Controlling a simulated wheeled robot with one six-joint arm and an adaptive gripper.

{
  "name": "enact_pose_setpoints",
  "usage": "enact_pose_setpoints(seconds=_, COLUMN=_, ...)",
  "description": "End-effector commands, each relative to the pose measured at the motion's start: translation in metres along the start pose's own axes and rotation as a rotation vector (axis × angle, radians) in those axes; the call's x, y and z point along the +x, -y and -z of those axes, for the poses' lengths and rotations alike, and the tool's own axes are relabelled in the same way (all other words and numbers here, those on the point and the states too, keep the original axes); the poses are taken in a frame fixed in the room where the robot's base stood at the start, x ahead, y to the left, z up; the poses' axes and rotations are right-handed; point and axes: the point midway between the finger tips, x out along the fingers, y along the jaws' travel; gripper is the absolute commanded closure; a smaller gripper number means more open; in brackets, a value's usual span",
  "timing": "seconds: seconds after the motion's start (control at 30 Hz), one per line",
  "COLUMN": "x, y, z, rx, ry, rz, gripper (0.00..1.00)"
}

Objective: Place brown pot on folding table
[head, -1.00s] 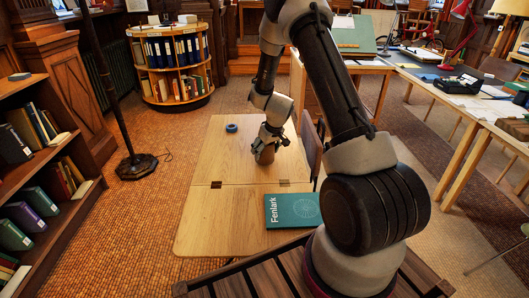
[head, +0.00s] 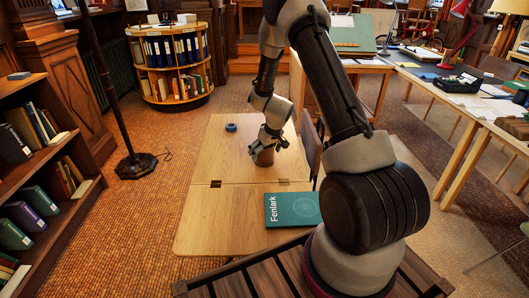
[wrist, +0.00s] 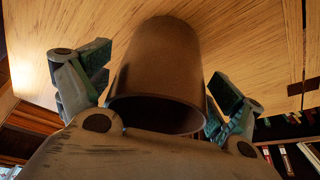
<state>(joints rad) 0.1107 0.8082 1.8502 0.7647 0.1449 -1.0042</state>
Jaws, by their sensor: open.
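The brown pot (head: 265,157) stands upright on the far half of the wooden folding table (head: 222,221). In the wrist view the pot (wrist: 162,62) sits between the spread fingers, its rim toward the camera and its base against the table top (wrist: 232,30). My gripper (head: 266,147) is open at the pot, with its fingers (wrist: 155,90) on either side and gaps showing between them and the pot wall. The pot's inside is mostly hidden by the gripper body in the wrist view.
A teal book (head: 292,210) lies at the table's near right. A blue tape roll (head: 231,127) lies at the far left of the table. A chair (head: 311,145) stands close to the right edge.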

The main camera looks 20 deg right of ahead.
Motion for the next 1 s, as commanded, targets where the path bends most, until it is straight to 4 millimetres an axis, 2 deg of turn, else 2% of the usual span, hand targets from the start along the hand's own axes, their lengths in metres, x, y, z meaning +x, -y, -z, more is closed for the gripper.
enact_pose_setpoints(seconds=0.17, x=-0.026, y=0.0, z=0.002, rx=-0.002, ry=-0.004, rz=-0.001, gripper=0.07)
enact_pose_setpoints(seconds=0.5, x=-0.1, y=0.0, z=0.001, rx=-0.002, ry=-0.003, rz=0.0, gripper=0.07)
enact_pose_setpoints(seconds=0.77, x=-0.133, y=0.003, z=0.002, rx=0.0, ry=-0.005, rz=0.005, gripper=0.07)
enact_pose_setpoints(seconds=0.87, x=-0.164, y=0.011, z=0.005, rx=0.002, ry=-0.014, rz=0.017, gripper=0.07)
enact_pose_setpoints(seconds=1.0, x=-0.231, y=0.03, z=0.0, rx=0.009, ry=-0.023, rz=0.04, gripper=0.07)
